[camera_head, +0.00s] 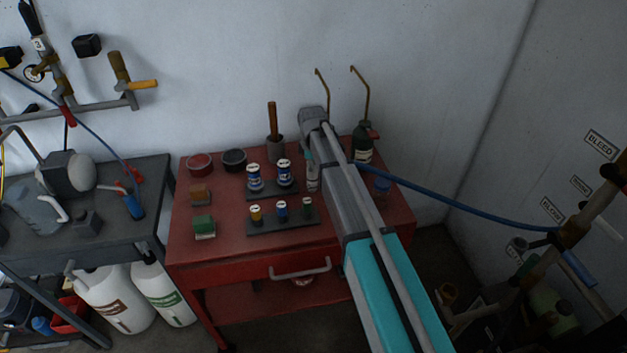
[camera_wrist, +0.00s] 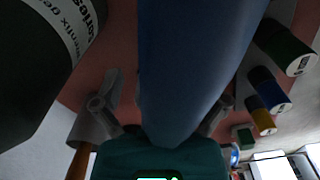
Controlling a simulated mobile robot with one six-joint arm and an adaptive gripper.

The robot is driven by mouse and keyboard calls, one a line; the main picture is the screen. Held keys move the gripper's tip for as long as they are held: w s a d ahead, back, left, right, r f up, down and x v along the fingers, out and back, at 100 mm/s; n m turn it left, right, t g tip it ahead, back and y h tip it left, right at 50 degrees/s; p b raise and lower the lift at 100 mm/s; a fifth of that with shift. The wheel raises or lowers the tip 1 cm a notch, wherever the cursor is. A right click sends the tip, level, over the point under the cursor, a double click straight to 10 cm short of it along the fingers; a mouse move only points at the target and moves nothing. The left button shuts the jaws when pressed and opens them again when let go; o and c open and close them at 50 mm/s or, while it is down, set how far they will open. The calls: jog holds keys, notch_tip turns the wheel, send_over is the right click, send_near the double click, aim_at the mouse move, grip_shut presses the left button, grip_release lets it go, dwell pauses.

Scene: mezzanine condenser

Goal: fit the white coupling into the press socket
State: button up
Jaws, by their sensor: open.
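I cannot pick out a white coupling or a press socket with certainty in either view. In the head view my arm reaches over the cart and hides most of the gripper.
The red cart (camera_head: 250,262) carries a rear rack (camera_head: 271,193), a front rack (camera_head: 285,225) with several coloured white-topped pieces, bowls, a cup with a wooden handle (camera_head: 272,120) and a dark bottle (camera_head: 362,145). A blue hose (camera_head: 460,205) crosses right.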

jog(key=shift+f+b, duration=0.75)
jog(key=shift+f, duration=0.35)
grip_shut()
